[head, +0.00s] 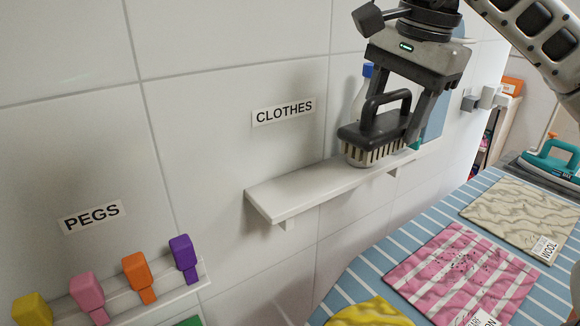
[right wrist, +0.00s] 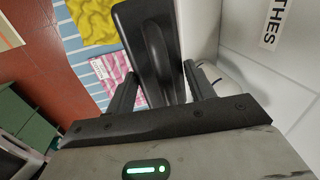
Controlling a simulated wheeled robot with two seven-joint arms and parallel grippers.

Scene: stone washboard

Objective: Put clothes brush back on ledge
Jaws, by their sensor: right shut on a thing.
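The clothes brush (head: 375,136) has a black body with a loop handle and pale bristles pointing down. My right gripper (head: 397,112) is shut on its handle, and the brush also shows between the fingers in the right wrist view (right wrist: 152,45). The white ledge (head: 300,190) is fixed to the tiled wall under a CLOTHES label (head: 284,112). The brush is upright at the right part of the ledge; I cannot tell whether the bristles touch it. The ledge's left part is bare. My left gripper is not in view.
A bottle with a blue cap (head: 366,72) stands behind the brush, partly hidden. Several coloured pegs (head: 137,272) hang lower left under a PEGS label (head: 92,216). Folded pink cloth (head: 460,270) and cream cloth (head: 520,218) lie on the striped board. A teal iron (head: 556,160) is far right.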

